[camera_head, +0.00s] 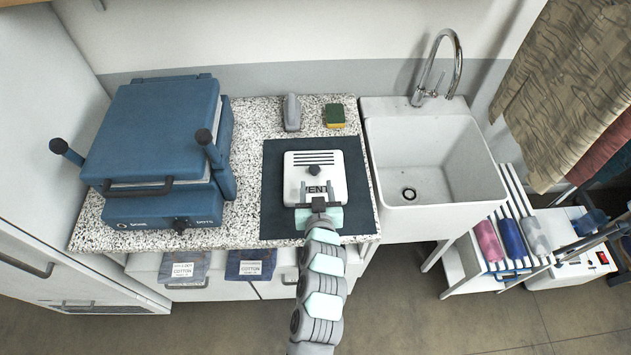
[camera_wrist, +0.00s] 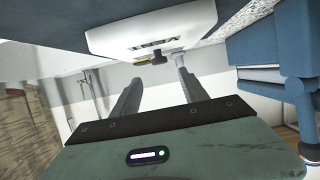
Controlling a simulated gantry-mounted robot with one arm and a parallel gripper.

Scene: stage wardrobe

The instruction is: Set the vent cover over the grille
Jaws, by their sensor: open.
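A white box with rounded corners (camera_head: 294,185) lies on the dark mat. It has a grille of dark slots (camera_head: 313,157) near its far edge and the letters VENT on its near part. A small dark knob (camera_head: 314,170) stands just nearer than the grille; I cannot make out a separate cover around it. The box (camera_wrist: 110,38) and knob (camera_wrist: 158,58) also show in the wrist view. My gripper (camera_head: 317,188) is open and empty over the near part of the box, short of the knob. Its fingers (camera_wrist: 158,72) show apart in the wrist view and partly hide the lettering in the head view.
The dark mat (camera_head: 272,190) lies on a speckled counter (camera_head: 255,115). A blue press (camera_head: 155,130) stands left, a white sink (camera_head: 425,205) right. A grey object (camera_head: 291,113) and a sponge (camera_head: 334,115) are behind the mat. Bare mat surrounds the box.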

